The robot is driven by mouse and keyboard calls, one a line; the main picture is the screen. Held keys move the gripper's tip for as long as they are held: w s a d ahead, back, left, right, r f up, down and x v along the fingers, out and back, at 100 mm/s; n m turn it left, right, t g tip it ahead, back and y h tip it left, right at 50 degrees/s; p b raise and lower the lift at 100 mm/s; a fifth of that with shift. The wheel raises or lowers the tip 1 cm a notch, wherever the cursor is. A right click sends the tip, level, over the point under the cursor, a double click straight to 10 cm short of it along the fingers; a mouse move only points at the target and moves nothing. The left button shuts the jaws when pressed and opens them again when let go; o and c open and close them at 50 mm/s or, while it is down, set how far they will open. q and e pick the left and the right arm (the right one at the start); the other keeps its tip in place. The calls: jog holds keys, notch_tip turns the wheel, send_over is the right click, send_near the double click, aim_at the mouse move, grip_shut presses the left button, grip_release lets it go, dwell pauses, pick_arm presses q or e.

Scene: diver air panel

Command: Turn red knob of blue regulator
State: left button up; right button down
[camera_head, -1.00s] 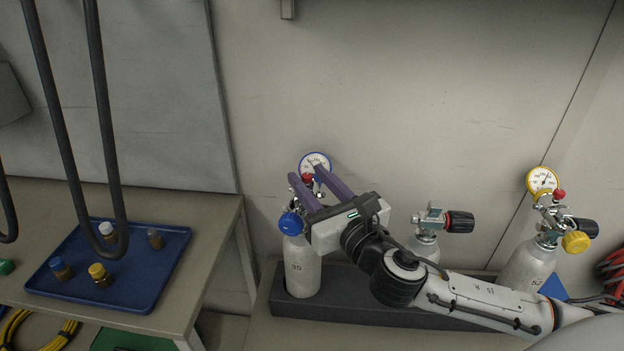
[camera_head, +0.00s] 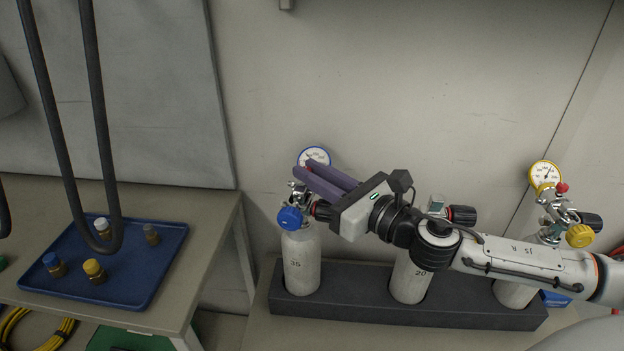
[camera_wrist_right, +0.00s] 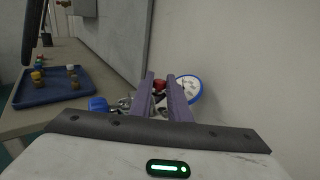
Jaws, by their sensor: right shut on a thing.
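The blue regulator sits on the left cylinder (camera_head: 301,265), with a blue-rimmed gauge (camera_head: 313,156) and a blue hand knob (camera_head: 290,218). The gauge also shows in the right wrist view (camera_wrist_right: 190,89). The red knob (camera_wrist_right: 159,85) shows in the wrist view between the tips of my right gripper (camera_wrist_right: 160,80). In the head view my right gripper (camera_head: 302,176) reaches in from the right at the regulator, just below the gauge, and its fingers hide the red knob. It is shut on the red knob. My left gripper is not in view.
A middle cylinder (camera_head: 408,281) and a right cylinder with a yellow-rimmed gauge (camera_head: 544,174) stand in the dark rack (camera_head: 370,312). Dark hoses (camera_head: 98,120) hang at the left.

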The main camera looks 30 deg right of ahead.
jog(key=shift+d+f+n+y+b, duration=0.25)
jog(key=shift+n+y+b, duration=0.35)
jog(key=shift+y+b, duration=0.3)
jog(key=shift+r+n+g+y+b, duration=0.1)
jog(key=shift+n+g+y+b, duration=0.5)
jog(key=shift+y+b, duration=0.3)
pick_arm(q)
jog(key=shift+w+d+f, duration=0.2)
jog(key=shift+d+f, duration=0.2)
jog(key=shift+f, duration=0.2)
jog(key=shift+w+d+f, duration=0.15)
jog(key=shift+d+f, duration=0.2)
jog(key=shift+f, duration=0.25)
pick_arm(e)
jog(key=shift+r, duration=0.2)
jog(key=c, duration=1.7)
grip_release()
jog(key=shift+o, duration=0.2)
jog(key=shift+r, duration=0.1)
